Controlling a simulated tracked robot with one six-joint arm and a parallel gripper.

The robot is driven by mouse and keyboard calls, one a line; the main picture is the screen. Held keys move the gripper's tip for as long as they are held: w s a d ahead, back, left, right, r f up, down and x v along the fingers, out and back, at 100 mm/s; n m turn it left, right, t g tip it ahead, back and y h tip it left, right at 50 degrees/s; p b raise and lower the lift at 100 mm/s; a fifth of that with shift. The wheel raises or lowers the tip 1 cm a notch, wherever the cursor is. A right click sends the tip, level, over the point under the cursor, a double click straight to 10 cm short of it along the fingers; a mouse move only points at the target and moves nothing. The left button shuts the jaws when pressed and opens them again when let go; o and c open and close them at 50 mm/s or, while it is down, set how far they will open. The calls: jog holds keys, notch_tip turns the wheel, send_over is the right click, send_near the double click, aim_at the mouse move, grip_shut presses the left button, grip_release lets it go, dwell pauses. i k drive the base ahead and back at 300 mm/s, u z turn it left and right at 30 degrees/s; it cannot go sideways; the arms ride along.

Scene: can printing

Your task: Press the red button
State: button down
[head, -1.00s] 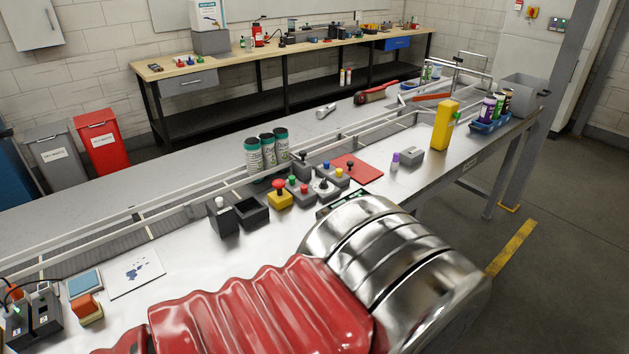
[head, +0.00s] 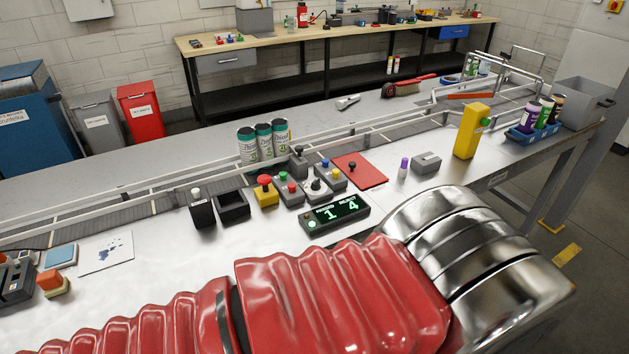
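A yellow box (head: 266,197) with a red mushroom button (head: 264,180) stands on the metal table in the head view. Just right of it, a grey box (head: 289,199) carries a smaller red button (head: 292,188) and a green one. The frames do not tell which red button is meant. My arm, with red ribbed sleeves and a shiny metal joint, fills the front of the picture. My gripper is not in view, so its opening and its distance to the buttons are hidden.
A counter display (head: 335,214) reading 1 and 4 stands in front of the buttons. A grey box with a dial (head: 317,191), a black open box (head: 233,206) and printed cans (head: 263,142) are close by. A conveyor rail runs behind. A yellow post (head: 467,132) stands right.

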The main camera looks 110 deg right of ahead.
aim_at(292, 186)
jog(key=k, duration=1.05)
jog(key=z, duration=0.75)
jog(key=i, duration=0.5)
